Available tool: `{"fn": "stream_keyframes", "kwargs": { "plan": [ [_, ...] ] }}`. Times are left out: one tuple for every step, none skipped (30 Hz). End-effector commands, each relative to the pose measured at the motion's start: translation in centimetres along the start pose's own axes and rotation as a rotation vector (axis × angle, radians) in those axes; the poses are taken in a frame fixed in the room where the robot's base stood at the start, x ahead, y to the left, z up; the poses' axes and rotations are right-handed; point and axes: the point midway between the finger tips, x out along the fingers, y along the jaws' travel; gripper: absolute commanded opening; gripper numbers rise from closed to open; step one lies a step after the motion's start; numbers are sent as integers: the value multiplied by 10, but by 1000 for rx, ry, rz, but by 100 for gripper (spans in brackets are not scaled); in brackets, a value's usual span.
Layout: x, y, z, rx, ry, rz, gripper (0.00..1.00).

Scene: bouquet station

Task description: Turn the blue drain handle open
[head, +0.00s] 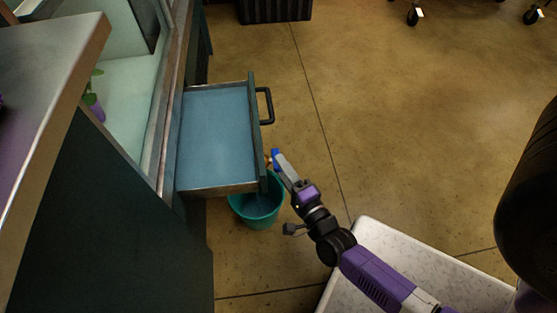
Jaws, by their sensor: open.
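The blue drain handle (275,153) is a small blue piece by the outer front face of the pulled-out drawer, near its lower corner. A small brass-coloured bit shows beside it. My gripper (279,160) is at the handle, its pale fingers reaching up and left toward it. The gripper is open. The fingers partly cover the handle, and I cannot tell whether they touch it. The drawer (255,91) is a dark-framed tray with a flat blue inside. A teal bucket (258,208) stands on the floor below the handle, partly hidden by the drawer.
A black drawer pull (266,106) sticks out above the drain handle. A dark green cabinet with a steel counter (60,60) fills the left. A speckled white surface (390,255) lies under my arm. The floor to the right is open.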

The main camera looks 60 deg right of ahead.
Motion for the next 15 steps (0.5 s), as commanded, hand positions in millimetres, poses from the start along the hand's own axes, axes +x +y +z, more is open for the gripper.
{"fn": "stream_keyframes", "kwargs": {
  "plan": [
    [-10, -1, 0, 0, -2, 6, 42],
    [-15, -2, 1, 0, -2, 5, 42],
    [-22, -1, 1, 0, -3, 5, 42],
    [-27, -1, 1, 0, -3, 5, 42],
    [-31, -2, 0, 0, -3, 4, 42],
    [-36, -1, 0, 0, -2, 4, 42],
    [-40, -1, 0, 0, -2, 3, 42],
    [-43, -1, 0, 0, -2, 3, 42],
    [-46, -1, 0, 0, -1, 3, 42],
    [-48, -1, 0, 0, -1, 2, 42],
    [-50, -1, 0, 0, -1, 1, 42],
    [-52, -1, 0, 0, -1, 1, 42],
    [-53, 0, 0, 0, -1, 1, 42],
    [-53, 0, 0, 0, -1, 1, 42],
    [-54, 0, 0, 0, -1, 1, 42]
  ]
}}
